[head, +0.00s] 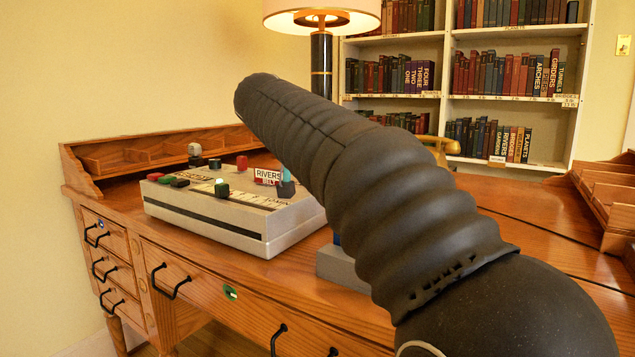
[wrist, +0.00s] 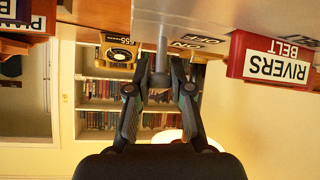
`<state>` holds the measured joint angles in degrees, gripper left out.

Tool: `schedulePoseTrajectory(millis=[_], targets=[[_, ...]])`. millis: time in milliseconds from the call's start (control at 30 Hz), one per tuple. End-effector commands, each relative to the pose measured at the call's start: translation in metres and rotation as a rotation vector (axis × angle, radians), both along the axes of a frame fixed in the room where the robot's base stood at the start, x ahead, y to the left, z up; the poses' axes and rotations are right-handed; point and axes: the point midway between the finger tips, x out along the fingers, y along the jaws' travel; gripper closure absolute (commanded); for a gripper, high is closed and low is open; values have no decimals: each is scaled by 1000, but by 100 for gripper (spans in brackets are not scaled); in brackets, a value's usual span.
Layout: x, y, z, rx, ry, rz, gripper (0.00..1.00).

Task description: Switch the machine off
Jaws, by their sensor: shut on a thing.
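The machine (head: 255,240) is a pale grey box with coloured buttons on top, on the wooden desk in the head view. In the wrist view, its pale surface (wrist: 225,18) runs along the top, with ON and OFF lettering beside a grey lever (wrist: 162,45). My gripper (wrist: 161,76) is closed around the lever, one finger on each side. I cannot tell which marking the lever points to. In the head view my arm hides the gripper and part of the machine.
A red RIVERS BELT block (wrist: 272,58) stands close beside the gripper; its label (head: 268,177) also shows in the head view. A lamp (head: 321,60) and yellow telephone (head: 438,149) stand behind my arm. A grey block (head: 340,267) sits right of the machine.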

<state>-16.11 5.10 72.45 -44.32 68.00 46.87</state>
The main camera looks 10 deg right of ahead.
Motion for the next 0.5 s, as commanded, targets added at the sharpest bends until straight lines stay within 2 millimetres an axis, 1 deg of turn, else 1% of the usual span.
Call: schedulePoseTrajectory(millis=[33,500], targets=[[0,1,-3,-9,-11,2,100],[-1,2,1,-33,-34,1,100]])
